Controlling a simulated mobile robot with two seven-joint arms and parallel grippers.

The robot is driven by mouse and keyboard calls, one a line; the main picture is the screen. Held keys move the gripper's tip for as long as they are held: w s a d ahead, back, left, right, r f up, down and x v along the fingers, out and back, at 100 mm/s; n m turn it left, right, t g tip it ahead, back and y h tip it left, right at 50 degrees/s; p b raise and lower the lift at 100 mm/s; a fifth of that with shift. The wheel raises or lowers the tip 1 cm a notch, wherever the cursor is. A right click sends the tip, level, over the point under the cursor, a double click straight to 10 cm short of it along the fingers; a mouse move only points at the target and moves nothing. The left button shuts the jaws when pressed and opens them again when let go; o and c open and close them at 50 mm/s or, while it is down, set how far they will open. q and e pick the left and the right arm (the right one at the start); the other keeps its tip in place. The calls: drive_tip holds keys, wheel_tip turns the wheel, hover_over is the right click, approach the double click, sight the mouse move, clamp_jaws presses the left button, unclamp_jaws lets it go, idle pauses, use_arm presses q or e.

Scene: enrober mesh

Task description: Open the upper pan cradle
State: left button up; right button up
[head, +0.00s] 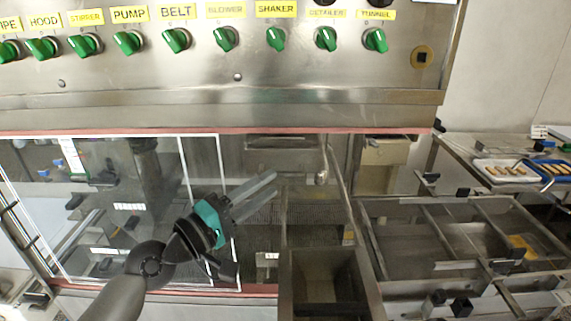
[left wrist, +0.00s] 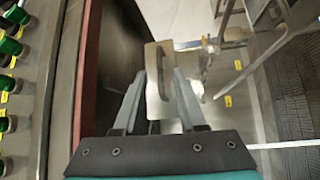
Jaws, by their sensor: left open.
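My left gripper (head: 272,188) reaches in from the lower left in the head view, through the machine's opening beside the clear panel. Its fingers are open and point up and right into the dark interior. In the left wrist view, a pale metal plate with a dark slot (left wrist: 154,90) shows between and beyond the open fingers (left wrist: 163,80). I cannot tell whether they touch it. This plate may belong to the upper pan cradle, but I cannot identify the cradle for sure. My right gripper is not in view.
A control panel with green knobs (head: 275,38) spans the top. A clear framed panel (head: 95,215) covers the opening's left side. A metal bin (head: 328,280) stands at the lower middle. A railed frame (head: 440,235) and trays (head: 503,171) are at the right.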

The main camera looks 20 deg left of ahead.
sight(286, 174)
use_arm(q)
drive_tip(key=shift+p+x, duration=0.7)
drive_tip(key=shift+x, duration=2.15)
drive_tip(key=shift+c, duration=0.2)
clamp_jaws()
